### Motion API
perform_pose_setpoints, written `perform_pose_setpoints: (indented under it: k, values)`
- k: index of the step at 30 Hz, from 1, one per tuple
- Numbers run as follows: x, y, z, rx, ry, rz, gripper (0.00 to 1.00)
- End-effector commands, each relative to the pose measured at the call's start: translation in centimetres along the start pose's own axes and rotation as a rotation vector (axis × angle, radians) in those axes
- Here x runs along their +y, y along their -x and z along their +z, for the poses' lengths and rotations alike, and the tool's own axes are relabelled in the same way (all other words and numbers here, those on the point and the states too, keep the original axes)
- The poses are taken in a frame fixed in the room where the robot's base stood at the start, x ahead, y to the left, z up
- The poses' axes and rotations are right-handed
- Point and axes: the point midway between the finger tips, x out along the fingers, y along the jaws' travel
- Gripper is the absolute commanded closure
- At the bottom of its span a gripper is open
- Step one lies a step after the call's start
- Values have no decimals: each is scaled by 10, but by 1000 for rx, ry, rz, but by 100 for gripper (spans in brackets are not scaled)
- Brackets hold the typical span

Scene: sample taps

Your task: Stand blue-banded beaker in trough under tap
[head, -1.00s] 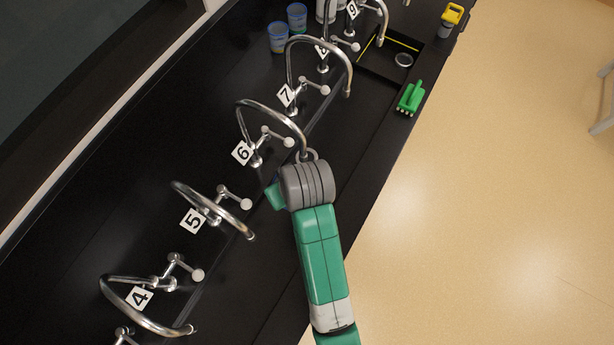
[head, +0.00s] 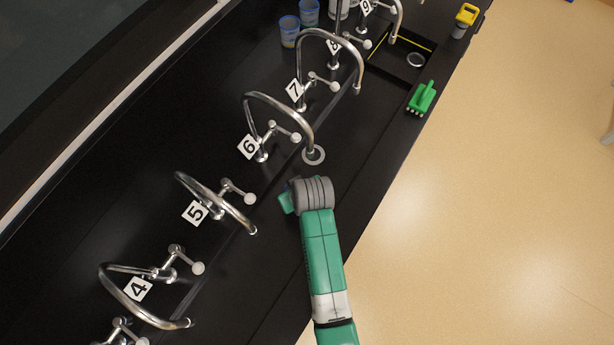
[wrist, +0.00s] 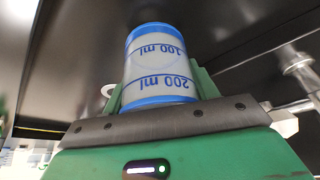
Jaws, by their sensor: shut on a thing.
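The blue-banded beaker (wrist: 155,62) is pale and see-through, with blue bands and blue 100 ml and 200 ml marks that read upside down in the wrist view. My gripper (wrist: 160,88) is shut on it, with a green finger on each side. In the head view, my wrist hides the beaker and fingers; a green part of my gripper (head: 287,202) shows near tap 5. The taps are curved silver spouts, among them tap 5 (head: 213,205) and tap 6 (head: 283,105). The black trough (head: 355,140) runs beneath the spouts along the bench front.
A round drain (head: 313,155) lies below tap 6. A green brush (head: 421,99) lies on the front rim. Two blue-rimmed cups (head: 289,32) stand behind tap 7. A yellow-topped item (head: 465,20) is at the far right. The trough right of my wrist looks clear.

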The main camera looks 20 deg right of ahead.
Motion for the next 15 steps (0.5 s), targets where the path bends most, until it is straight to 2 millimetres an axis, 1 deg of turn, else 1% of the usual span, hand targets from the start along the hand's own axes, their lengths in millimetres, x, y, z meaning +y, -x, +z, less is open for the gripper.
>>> perform_pose_setpoints:
  k: [2,8,13,14,15]
  values:
    - [8,-2,-3,-1,0,0,63]
    - [14,-3,-7,0,0,0,63]
    - [45,-9,-22,1,-3,0,63]
    - [49,-9,-23,1,-2,-1,63]
    - [47,-16,-19,-3,0,-2,63]
